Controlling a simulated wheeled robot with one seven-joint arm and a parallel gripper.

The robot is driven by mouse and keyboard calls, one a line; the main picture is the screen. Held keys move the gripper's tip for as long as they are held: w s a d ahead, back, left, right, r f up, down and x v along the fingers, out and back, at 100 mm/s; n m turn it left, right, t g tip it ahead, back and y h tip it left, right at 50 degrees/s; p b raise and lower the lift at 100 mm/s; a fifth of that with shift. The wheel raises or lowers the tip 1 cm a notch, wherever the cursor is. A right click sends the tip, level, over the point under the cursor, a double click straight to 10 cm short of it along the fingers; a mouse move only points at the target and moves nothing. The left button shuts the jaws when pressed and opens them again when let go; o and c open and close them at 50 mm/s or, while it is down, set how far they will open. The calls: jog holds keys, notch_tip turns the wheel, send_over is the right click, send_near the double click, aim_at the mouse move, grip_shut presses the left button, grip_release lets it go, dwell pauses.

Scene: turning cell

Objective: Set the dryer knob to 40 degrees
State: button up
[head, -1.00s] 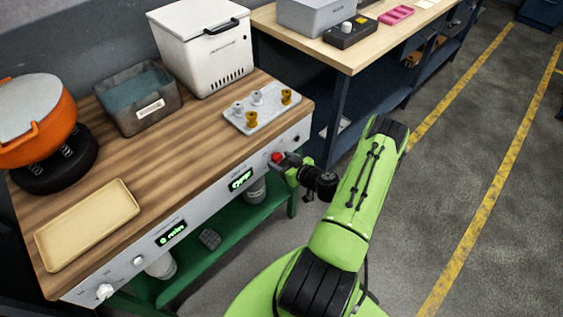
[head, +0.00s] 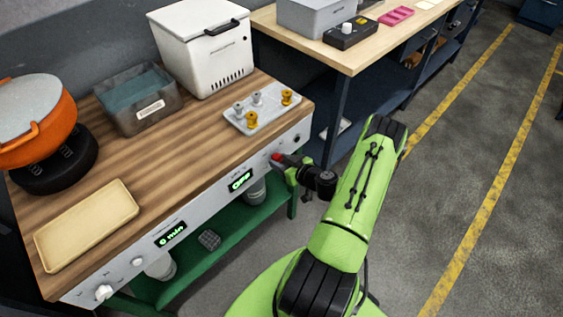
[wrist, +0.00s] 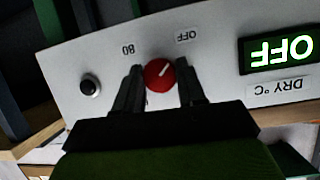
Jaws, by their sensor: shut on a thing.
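The red dryer knob (wrist: 159,75) sits on the pale front panel in the wrist view, which shows the panel upside down. Its white pointer line slants toward the "OFF" mark at upper right; an "80" mark stands at upper left. My gripper (wrist: 161,83) is shut on the knob, one finger on each side. The green display (wrist: 280,52) beside it reads "OFF", above a "DRY °C" label. In the head view the knob (head: 277,157) is at the panel's right part, with my gripper (head: 287,162) at it and the display (head: 240,180) to its left.
A black button (wrist: 90,88) is on the panel near the knob. A second display (head: 171,235) and a white knob (head: 103,292) are farther left. The wooden bench top (head: 180,150) carries a tray with pegs (head: 260,112) above the panel. The floor at right is clear.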

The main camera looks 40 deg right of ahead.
jog(key=m+y+b, duration=0.2)
jog(key=m, duration=0.1)
jog(key=shift+d+f+b, duration=0.1)
jog(key=shift+d+b, duration=0.1)
jog(key=shift+b, duration=0.15)
jog(key=m+y+b, duration=0.2)
jog(key=m, duration=0.1)
jog(key=shift+d+f+b, duration=0.1)
jog(key=shift+b, duration=0.25)
jog(key=m+t+y+b, duration=0.1)
jog(key=m+y+b, duration=0.1)
jog(key=m, duration=0.1)
jog(key=shift+m+t+y+b, duration=0.6)
jog(key=shift+m+b, duration=0.3)
jog(key=shift+m, duration=0.8)
jog(key=o, duration=1)
jog(key=shift+o, duration=0.2)
